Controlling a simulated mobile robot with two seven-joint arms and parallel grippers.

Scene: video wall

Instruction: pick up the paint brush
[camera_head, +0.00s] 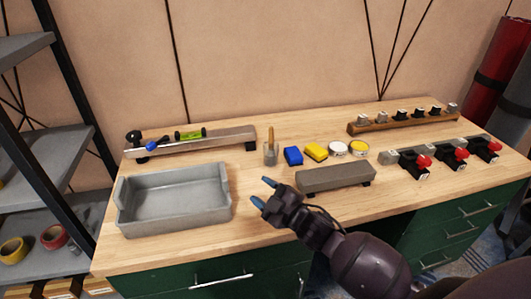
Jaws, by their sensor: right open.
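A brush-like item with an upright wooden handle (269,138) stands in a small grey cup (270,157) at the middle of the wooden workbench (250,220). Its lower end is hidden in the cup, so I cannot tell for certain that it is the paint brush. My right gripper (263,191) is open and empty over the front of the bench, nearer to me than the cup and apart from it. Its blue-tipped fingers point left. My left gripper is not in view.
A grey tray (175,226) lies at left. Behind it a rack (205,141) holds small tools. Blue (293,156) and yellow (316,152) blocks and two round tins stand right of the cup. A grey bar (335,177) lies in front of them. Red-knobbed clamps (424,162) stand at right.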

